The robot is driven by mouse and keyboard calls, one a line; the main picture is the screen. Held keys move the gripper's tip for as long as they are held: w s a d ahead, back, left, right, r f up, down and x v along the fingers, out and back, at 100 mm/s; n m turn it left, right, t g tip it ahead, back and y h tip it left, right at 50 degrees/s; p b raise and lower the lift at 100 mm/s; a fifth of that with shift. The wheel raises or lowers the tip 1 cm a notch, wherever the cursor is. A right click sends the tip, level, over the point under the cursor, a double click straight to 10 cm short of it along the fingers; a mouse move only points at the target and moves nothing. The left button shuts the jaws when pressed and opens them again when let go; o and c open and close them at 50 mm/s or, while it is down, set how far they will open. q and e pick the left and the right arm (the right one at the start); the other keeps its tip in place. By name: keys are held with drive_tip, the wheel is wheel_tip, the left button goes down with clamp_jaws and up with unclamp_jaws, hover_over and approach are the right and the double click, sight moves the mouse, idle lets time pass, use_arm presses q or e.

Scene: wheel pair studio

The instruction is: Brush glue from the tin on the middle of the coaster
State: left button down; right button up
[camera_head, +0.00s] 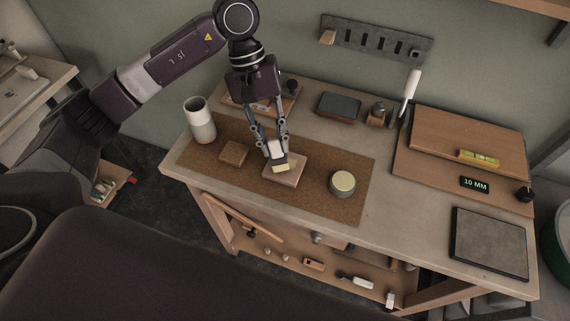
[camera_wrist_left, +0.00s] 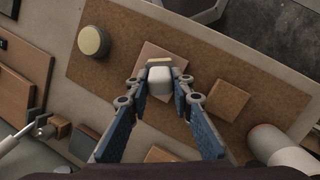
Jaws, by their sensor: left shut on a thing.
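My left gripper (camera_head: 275,147) points down and is shut on the glue brush (camera_head: 280,166), which has a white body and a pale yellow tip. The brush also shows between the fingers in the left wrist view (camera_wrist_left: 159,82). Its tip is over the middle of the coaster (camera_head: 290,178), a flat pinkish-tan square also seen in the left wrist view (camera_wrist_left: 144,62). I cannot tell whether the tip touches it. The round grey tin (camera_head: 342,185) with pale yellow glue stands to the right on the brown mat; it also shows in the left wrist view (camera_wrist_left: 92,41). My right gripper is not in view.
A brown block (camera_head: 233,153) lies left of the coaster. A pale cup (camera_head: 200,124) stands at the mat's left end. The mat (camera_head: 338,208) is clear around the tin. Behind are a dark box (camera_head: 340,107) and a white-handled tool (camera_head: 410,88); wooden boards (camera_head: 466,140) lie right.

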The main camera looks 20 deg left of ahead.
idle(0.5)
use_arm(q)
drive_tip(key=shift+d+b, duration=0.7)
drive_tip(key=shift+d, duration=0.7)
drive_tip(key=shift+d+r, duration=0.1)
drive_tip(key=shift+d, duration=0.35)
drive_tip(key=shift+a, duration=0.1)
